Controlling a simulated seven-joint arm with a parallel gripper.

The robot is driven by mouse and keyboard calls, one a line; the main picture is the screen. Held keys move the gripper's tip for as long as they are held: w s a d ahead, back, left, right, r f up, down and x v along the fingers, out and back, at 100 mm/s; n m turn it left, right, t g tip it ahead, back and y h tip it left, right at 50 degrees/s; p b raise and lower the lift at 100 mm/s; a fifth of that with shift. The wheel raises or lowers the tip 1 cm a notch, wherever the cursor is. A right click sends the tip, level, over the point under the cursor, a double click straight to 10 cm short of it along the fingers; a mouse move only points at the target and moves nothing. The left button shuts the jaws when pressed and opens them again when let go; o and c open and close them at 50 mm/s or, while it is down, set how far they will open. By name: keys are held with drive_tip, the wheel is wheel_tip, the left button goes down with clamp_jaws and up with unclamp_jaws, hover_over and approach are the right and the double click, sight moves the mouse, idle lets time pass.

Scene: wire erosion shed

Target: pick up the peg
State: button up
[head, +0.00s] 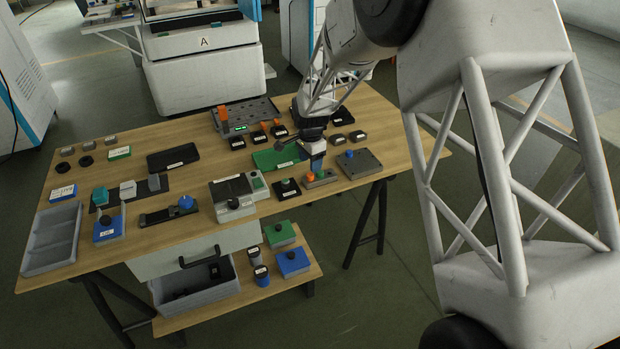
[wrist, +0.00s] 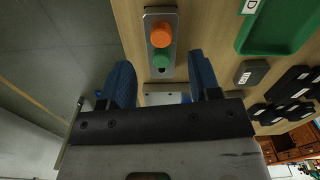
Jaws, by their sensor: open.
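In the wrist view a narrow metal plate (wrist: 150,42) lies on the table and carries an orange round knob (wrist: 161,35) and a green round knob (wrist: 161,57). Which of these is the peg, if either, I cannot tell. My gripper (wrist: 163,72) is open, with one blue finger on each side of the plate's green end and nothing held. In the head view my gripper (head: 318,163) is low over the same plate (head: 322,181). The orange knob (head: 309,176) shows there; the green one is hidden. Whether my fingers touch anything is unclear.
A grey block with a blue knob (head: 366,166) stands close on the right. A green tray (head: 268,160) and a black block with a dark green knob (head: 287,193) are close on the left. Small dark boxes (head: 357,135) lie behind. Bare wood is at the table's front right.

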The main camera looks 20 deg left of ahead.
sight(310, 174)
drive_tip(key=shift+f, duration=0.4)
drive_tip(key=shift+f, duration=0.1)
drive_tip(key=shift+f, duration=2.5)
drive_tip(key=shift+c, duration=0.3)
drive_tip(key=c, duration=0.9)
drive_tip(key=shift+c, duration=0.2)
drive_tip(key=shift+r, duration=0.1)
